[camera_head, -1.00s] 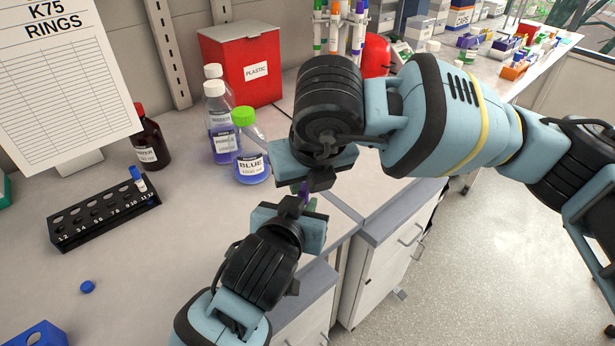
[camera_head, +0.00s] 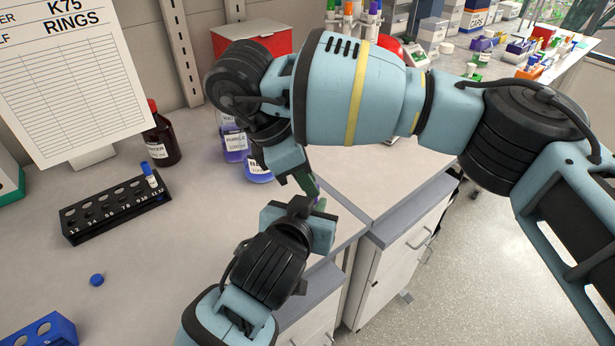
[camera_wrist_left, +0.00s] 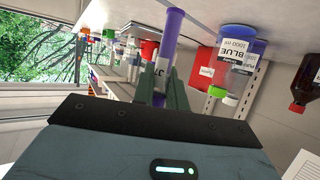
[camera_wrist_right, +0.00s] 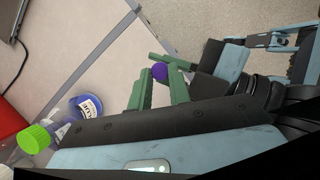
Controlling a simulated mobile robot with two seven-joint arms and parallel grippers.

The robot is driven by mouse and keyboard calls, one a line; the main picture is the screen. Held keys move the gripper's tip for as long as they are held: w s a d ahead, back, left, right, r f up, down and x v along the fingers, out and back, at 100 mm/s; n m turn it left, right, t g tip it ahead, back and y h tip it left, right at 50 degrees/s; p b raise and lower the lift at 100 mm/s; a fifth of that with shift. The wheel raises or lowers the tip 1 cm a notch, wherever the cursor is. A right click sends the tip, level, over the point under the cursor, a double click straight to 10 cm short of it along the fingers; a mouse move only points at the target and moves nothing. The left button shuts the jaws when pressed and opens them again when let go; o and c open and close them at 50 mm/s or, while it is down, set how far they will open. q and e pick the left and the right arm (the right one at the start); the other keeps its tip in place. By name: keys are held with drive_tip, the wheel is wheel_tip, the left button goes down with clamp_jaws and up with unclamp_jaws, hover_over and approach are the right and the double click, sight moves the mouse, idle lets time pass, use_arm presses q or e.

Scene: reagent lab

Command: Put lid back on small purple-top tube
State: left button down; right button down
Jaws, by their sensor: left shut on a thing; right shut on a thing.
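My left gripper (camera_head: 308,206) is shut on a slim tube (camera_wrist_left: 163,62) with purple contents and a white label, seen between its green fingers in the left wrist view. My right gripper (camera_head: 308,184) is just above it and tilted, with its fingers close to the left ones. In the right wrist view a round purple lid (camera_wrist_right: 159,71) shows between my right fingers (camera_wrist_right: 160,88), which are shut on it. The meeting place of lid and tube is mostly hidden by fingers, so I cannot tell whether they touch.
A black rack (camera_head: 112,210) holds one blue-capped tube (camera_head: 149,175). A loose blue cap (camera_head: 97,280) and a blue rack (camera_head: 42,332) are at the left. Bottles and a red box (camera_head: 270,42) stand behind my right arm. The counter edge lies beside my grippers.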

drive_tip(key=c, duration=1.2)
unclamp_jaws()
drive_tip(key=shift+c, duration=0.2)
drive_tip(key=v, duration=1.2)
